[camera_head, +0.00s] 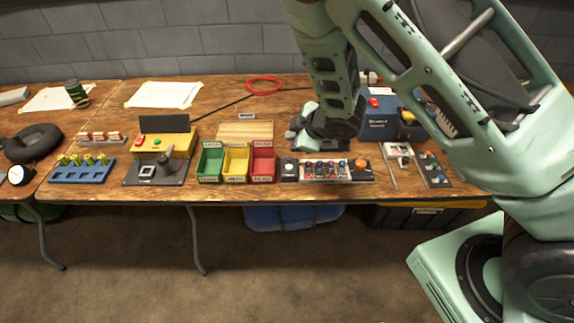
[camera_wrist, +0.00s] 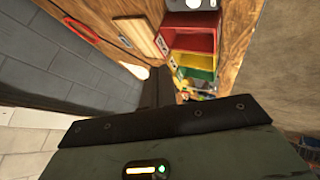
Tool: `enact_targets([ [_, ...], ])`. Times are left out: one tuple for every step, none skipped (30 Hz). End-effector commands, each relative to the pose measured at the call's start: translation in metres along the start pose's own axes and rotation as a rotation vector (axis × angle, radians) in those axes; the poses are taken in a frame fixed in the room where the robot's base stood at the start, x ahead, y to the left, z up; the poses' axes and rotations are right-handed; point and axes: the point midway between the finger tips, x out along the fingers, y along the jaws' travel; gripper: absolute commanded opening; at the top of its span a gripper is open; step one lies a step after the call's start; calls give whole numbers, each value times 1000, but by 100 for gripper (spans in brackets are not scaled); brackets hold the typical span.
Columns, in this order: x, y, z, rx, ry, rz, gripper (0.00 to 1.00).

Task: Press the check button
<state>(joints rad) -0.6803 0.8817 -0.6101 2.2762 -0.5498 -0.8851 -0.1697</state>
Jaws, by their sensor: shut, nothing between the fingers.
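A yellow box (camera_head: 178,145) with a red button (camera_head: 140,140) and a green button (camera_head: 157,141) stands on the bench, with a dark screen behind it and a grey fixture in front. Which button is the check button, I cannot read. A panel (camera_head: 325,169) with several coloured knobs lies farther right, beside an orange button (camera_head: 360,164). My gripper (camera_head: 294,134) is above the bench behind the panel, right of the bins. It points left in the head view. In the wrist view its dark fingers (camera_wrist: 157,88) are shut and empty, apart from any button.
Green (camera_head: 210,162), yellow (camera_head: 236,163) and red (camera_head: 262,162) bins stand between the yellow box and the panel. A blue case (camera_head: 377,125) is right of my gripper. A red ring (camera_head: 264,85) lies at the back. A blue rack (camera_head: 82,172) is far left.

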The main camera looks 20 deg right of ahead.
Motion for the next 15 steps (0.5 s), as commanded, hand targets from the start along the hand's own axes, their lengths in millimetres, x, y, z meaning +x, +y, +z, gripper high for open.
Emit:
enact_targets([
  [0,0,0,1,0,0,0],
  [0,0,0,1,0,0,0],
  [0,0,0,1,0,0,0],
  [0,0,0,1,0,0,0],
  [1,-1,0,1,-1,0,0],
  [1,-1,1,1,-1,0,0],
  [2,-2,2,1,-1,0,0],
  [3,-2,2,1,-1,0,0],
  [5,-4,4,2,-1,0,0],
  [6,-5,4,2,-1,0,0],
  [8,-6,6,2,-2,0,0],
  [10,-8,8,2,-2,0,0],
  [12,-9,9,2,-2,0,0],
  [15,-11,11,2,-2,-1,0],
  [18,-14,13,2,-2,-1,0],
])
